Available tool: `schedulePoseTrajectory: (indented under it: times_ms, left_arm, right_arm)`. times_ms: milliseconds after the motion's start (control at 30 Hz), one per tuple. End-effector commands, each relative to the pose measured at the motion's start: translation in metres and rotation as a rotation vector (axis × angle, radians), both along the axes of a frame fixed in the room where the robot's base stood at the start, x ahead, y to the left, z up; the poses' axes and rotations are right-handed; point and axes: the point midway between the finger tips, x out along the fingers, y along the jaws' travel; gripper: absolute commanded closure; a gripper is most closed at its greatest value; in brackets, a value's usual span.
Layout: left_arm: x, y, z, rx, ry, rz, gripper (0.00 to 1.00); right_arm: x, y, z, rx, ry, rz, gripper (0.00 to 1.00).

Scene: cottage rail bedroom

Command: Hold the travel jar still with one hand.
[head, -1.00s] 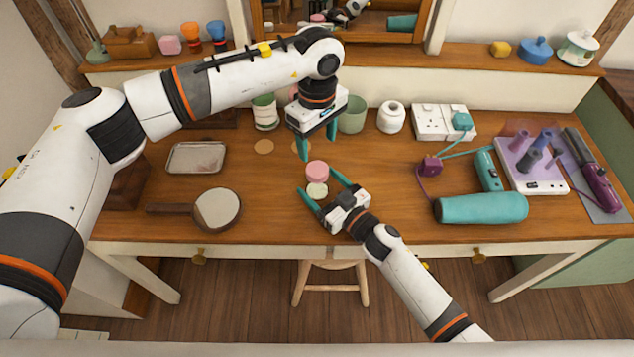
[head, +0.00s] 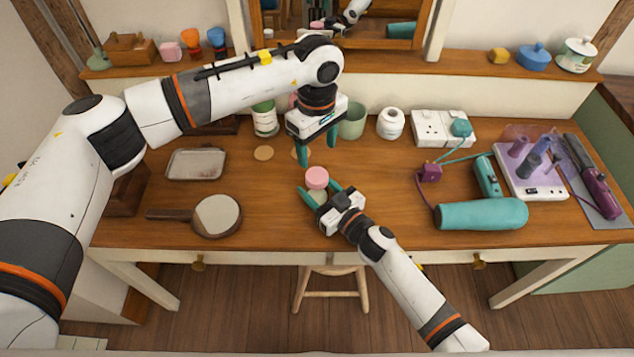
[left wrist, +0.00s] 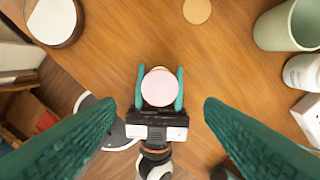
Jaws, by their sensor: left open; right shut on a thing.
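The travel jar (head: 317,180) stands upright on the table, with a pink lid on top and a pale body below. My right gripper (head: 322,194) is shut on the jar's body, one teal finger on each side. In the left wrist view the pink lid (left wrist: 159,87) shows from above between the right gripper's fingers (left wrist: 160,90). My left gripper (head: 316,152) is open and empty, pointing down above the table just behind the jar. In the left wrist view its two fingers (left wrist: 160,130) are wide apart. The jar's lower body is partly hidden by my right gripper.
A tray (head: 197,164) and a hand mirror (head: 216,215) lie to the left. A green cup (head: 352,122) and a white jar (head: 390,123) stand behind. A teal cylinder (head: 482,214), a purple plug (head: 430,172) and a power strip are at right. The front middle is clear.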

Motion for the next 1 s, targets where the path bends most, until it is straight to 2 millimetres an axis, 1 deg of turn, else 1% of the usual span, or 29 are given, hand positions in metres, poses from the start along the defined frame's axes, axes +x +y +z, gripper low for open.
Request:
schedulePoseTrajectory:
  times_ms: [67,167,500,633,733,867,1000]
  left_arm:
    - [0.000,0.000,0.000,0.000,0.001,-0.041,0.37]
    - [0.000,0.000,-0.001,-0.001,0.002,-0.156,0.37]
    - [0.000,0.000,-0.001,-0.001,0.001,-0.806,0.37]
    - [0.000,0.000,0.000,-0.002,0.000,-0.999,0.37]
    - [0.000,0.000,0.000,0.000,0.000,-1.097,0.37]
    - [0.000,0.000,-0.003,-0.001,0.002,-1.158,0.37]
    - [0.000,0.000,-0.017,-0.002,0.002,-1.170,0.37]
  right_arm:
    - [0.000,0.000,-0.001,-0.001,0.001,0.000,1.00]
    - [0.000,0.000,-0.001,-0.001,0.001,0.000,1.00]
    - [0.000,0.000,-0.001,-0.001,0.002,0.000,1.00]
    - [0.000,0.000,-0.001,-0.001,0.002,0.000,1.00]
    - [0.000,0.000,-0.001,-0.001,0.002,0.000,1.00]
    - [0.000,0.000,-0.001,-0.001,0.002,0.000,1.00]
    - [0.000,0.000,-0.001,-0.001,0.002,0.000,1.00]
